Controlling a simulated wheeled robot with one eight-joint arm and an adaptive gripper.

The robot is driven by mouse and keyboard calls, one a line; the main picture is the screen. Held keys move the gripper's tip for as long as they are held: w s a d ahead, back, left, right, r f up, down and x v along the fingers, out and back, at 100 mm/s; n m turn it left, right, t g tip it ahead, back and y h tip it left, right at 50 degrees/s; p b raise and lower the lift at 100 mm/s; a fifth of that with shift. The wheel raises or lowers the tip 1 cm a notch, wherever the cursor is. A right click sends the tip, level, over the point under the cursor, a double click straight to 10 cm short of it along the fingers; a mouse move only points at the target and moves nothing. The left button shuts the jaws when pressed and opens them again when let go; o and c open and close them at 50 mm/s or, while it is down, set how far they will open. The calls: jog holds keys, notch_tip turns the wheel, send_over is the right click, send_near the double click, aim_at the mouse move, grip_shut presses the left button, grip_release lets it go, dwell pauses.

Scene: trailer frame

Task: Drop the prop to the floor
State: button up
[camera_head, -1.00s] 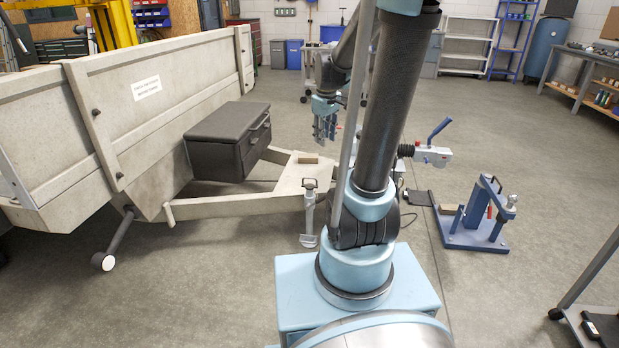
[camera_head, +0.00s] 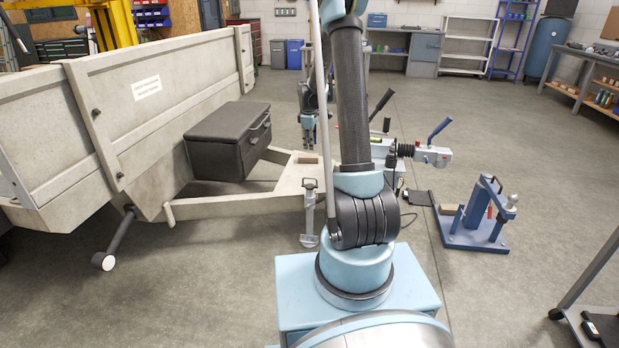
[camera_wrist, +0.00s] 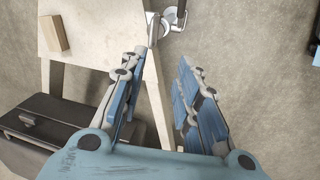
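The prop (camera_head: 310,215) is a grey metal stand with a small handle on top and a flat foot plate. It stands upright at the near side of the trailer's drawbar (camera_head: 240,206). Whether its foot touches the floor I cannot tell. In the wrist view the prop's top (camera_wrist: 169,17) shows at the upper edge, beyond my fingertips. My gripper (camera_head: 309,124) points down above the drawbar, behind the prop in the head view. In the wrist view my gripper (camera_wrist: 165,58) has its blue-padded fingers spread, with nothing between them.
A wooden block (camera_head: 307,158) lies on the drawbar. A black toolbox (camera_head: 226,143) sits beside it at the trailer's front. The coupling with a blue lever (camera_head: 433,152) is to the right. A blue hitch stand (camera_head: 476,222) stands on the floor. The front floor is clear.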

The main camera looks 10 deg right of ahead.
jog(key=n, duration=0.1)
send_near(310, 178)
jog(key=f, duration=0.2)
jog(key=w+f, duration=0.1)
jog(key=f, duration=0.2)
jog(key=w+f, duration=0.1)
jog(key=f, duration=0.1)
jog(key=shift+d+f, duration=0.15)
jog(key=shift+f, duration=0.1)
dwell(0.4)
grip_shut()
